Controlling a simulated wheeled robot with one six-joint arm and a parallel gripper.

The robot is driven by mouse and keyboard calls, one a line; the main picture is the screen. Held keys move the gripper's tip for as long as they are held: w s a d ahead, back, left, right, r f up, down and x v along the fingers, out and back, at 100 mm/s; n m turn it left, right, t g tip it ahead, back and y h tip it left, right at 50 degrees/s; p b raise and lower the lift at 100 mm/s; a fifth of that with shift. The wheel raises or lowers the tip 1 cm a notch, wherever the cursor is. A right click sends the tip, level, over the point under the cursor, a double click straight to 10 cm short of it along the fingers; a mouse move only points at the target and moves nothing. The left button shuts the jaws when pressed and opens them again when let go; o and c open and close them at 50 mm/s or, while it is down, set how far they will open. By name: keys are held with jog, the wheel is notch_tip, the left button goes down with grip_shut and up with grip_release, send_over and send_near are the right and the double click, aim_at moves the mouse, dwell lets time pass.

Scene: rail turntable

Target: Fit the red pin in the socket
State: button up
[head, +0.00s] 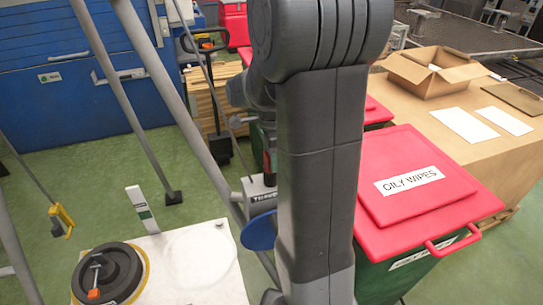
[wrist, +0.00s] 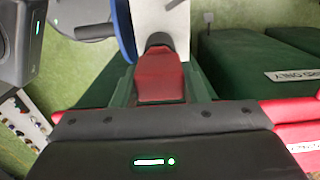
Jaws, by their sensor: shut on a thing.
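In the wrist view my gripper (wrist: 160,68) is shut on the red pin (wrist: 160,86), which sits between the two dark green fingers. The pin's far end is dark and lies in front of a pale surface (wrist: 178,22). I cannot tell whether the pin touches that surface. A blue disc (wrist: 125,32) is just left of the pin's far end; it also shows in the head view (head: 259,231). In the head view my arm covers the middle, and the gripper and pin cannot be made out clearly. I cannot pick out the socket in either view.
A white table (head: 205,283) at lower left carries a black round device (head: 122,268) with an orange part. A grey labelled box (head: 260,193) stands beside my arm. A green bin with a red lid (head: 420,200) and a cardboard box (head: 430,75) are at right. Grey poles cross the left.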

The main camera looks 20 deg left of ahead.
jog(key=shift+f, duration=0.3)
jog(key=o, duration=1.2)
jog(key=shift+r, duration=0.1)
notch_tip(320, 180, up, 14)
jog(key=shift+f+b, duration=0.15)
jog(key=shift+b, duration=0.3)
